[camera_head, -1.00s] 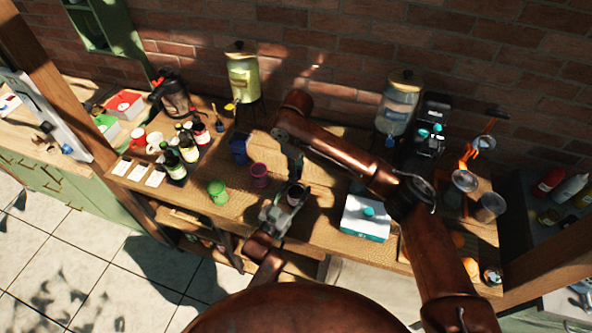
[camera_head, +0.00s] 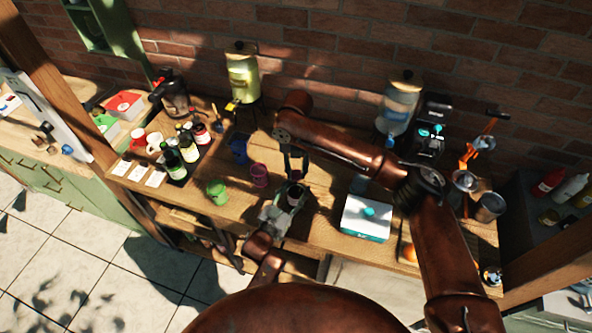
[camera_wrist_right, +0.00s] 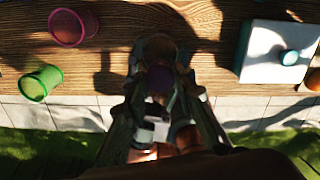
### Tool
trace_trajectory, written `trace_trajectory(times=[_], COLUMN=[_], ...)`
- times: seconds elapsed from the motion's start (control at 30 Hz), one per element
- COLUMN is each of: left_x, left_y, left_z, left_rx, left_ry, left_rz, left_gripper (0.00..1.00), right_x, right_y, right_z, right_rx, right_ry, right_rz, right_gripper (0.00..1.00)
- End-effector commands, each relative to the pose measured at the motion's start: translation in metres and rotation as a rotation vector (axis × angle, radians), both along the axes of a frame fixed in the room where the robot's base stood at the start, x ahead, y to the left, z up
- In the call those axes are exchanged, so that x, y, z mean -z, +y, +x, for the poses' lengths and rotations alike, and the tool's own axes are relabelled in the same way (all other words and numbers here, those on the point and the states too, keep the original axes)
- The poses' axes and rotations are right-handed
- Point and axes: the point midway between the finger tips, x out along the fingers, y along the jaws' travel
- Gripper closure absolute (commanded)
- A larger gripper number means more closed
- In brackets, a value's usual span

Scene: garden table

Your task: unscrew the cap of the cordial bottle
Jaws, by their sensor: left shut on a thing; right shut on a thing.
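The cordial bottle (camera_head: 295,195) is a small dark shape at the front edge of the wooden table, largely hidden by my grippers. My left gripper (camera_head: 287,208) comes in from the front and is shut on the bottle's body. My right gripper (camera_head: 295,178) reaches down from above and is shut on the bottle's top, where the cap is. The cap itself is mostly covered in the head view. In the right wrist view, a dark purplish round top (camera_wrist_right: 160,80) shows in shadow between the fingers. I cannot tell how far the cap is turned.
A white and teal box (camera_head: 366,218) is to the right. Several dark bottles (camera_head: 172,164) stand farther left. Drink dispensers stand at the back.

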Motion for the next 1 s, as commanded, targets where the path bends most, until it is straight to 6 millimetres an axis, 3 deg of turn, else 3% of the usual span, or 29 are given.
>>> trace_trajectory(times=[0.17, 1.0], left_x=[0.0000, 0.0002], left_y=[-0.0008, -0.0002], left_z=[-0.0009, -0.0003], left_rx=[0.002, 0.000], left_ry=[-0.002, 0.000], left_rz=[0.001, 0.000], left_gripper=[1.00, 1.00], right_x=[-0.0012, -0.0064], right_y=[-0.0009, -0.0029], right_z=[0.0022, 0.0024], right_rx=[-0.139, -0.133], right_ry=[-0.006, -0.006], right_rz=[0.000, -0.001], right_gripper=[1.00, 1.00])
